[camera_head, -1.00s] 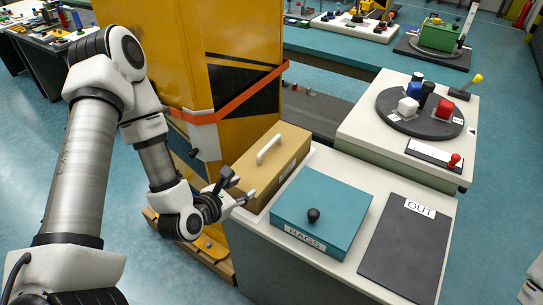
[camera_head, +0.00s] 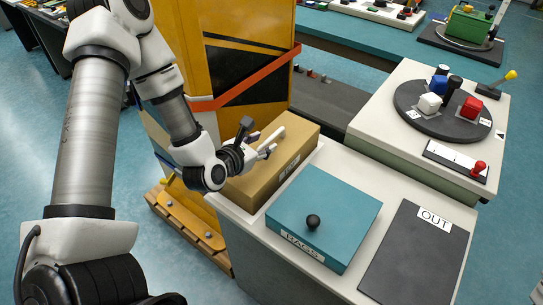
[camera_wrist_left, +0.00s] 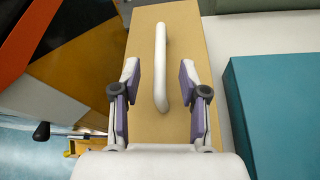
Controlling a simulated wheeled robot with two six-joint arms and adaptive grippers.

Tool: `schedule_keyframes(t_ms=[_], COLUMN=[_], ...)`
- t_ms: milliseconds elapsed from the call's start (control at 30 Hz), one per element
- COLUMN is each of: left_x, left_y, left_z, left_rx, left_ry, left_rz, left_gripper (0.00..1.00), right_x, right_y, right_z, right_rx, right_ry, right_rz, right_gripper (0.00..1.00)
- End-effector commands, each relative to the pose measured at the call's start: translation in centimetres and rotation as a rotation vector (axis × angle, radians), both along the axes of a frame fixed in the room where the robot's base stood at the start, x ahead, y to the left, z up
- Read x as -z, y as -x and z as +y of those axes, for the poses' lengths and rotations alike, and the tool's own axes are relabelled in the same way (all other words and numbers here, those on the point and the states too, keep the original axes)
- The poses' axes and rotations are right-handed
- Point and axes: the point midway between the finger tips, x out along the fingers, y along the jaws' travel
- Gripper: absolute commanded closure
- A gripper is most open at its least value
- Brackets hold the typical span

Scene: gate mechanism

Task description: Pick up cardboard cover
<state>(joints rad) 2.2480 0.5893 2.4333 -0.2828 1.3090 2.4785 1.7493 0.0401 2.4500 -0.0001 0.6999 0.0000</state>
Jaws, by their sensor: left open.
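The cardboard cover (camera_head: 296,133) is a tan box-like lid with a white bar handle on top. It sits at the back left of the white counter, against the yellow cabinet. Its white handle (camera_wrist_left: 160,62) runs up the middle of the left wrist view. My left gripper (camera_head: 262,143) is over the near part of the cover. In the left wrist view its two purple-padded fingers (camera_wrist_left: 160,92) are spread, one on each side of the handle's near end, with gaps on both sides. My right gripper is not in view.
A teal box marked RAGS (camera_head: 325,214) stands close to the right of the cover. A dark OUT mat (camera_head: 415,255) lies further right. The yellow cabinet (camera_head: 235,55) with an orange strap (camera_head: 245,85) stands at left. A round black turntable (camera_head: 450,110) holds coloured blocks.

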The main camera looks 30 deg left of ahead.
Motion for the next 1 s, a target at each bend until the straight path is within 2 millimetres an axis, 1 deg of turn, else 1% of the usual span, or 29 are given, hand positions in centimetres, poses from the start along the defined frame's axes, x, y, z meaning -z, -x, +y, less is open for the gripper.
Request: schedule_keyframes(t_ms=[33,67,100,200,400,433,467,500,533,900,1000], left_x=[-0.1,0.2,0.5,1.1,1.3,1.3,1.3,1.3,1.3,1.2,0.9], left_y=[-0.9,-1.4,-2.1,-3.1,-3.3,-3.3,-3.3,-3.3,-3.3,-3.3,-3.3], left_z=[-0.1,-0.1,0.0,0.0,0.0,0.0,0.0,0.0,0.0,0.0,0.0], left_rx=[0.004,0.005,0.003,0.002,0.0,0.0,0.0,0.0,0.0,0.0,-0.001], left_ry=[-0.007,-0.007,-0.006,-0.003,-0.001,-0.001,-0.001,-0.001,-0.001,-0.001,0.0], left_rz=[0.002,0.001,0.001,0.002,0.001,0.001,0.001,0.001,0.001,0.001,-0.001], left_gripper=[0.57,0.57,0.57,0.57,0.57,0.64,0.74,0.88,0.99,1.0,1.0], right_x=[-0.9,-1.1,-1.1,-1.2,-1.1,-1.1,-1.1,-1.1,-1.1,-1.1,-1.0], right_y=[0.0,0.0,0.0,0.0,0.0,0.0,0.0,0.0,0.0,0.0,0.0], right_z=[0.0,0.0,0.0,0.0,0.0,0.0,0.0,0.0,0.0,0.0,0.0], right_rx=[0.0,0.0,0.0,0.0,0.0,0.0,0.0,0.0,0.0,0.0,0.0], right_ry=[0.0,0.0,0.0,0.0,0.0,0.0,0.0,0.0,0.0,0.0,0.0], right_rz=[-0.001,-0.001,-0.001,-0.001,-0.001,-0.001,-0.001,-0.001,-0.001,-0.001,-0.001], right_gripper=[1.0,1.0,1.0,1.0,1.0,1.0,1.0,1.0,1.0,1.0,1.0])
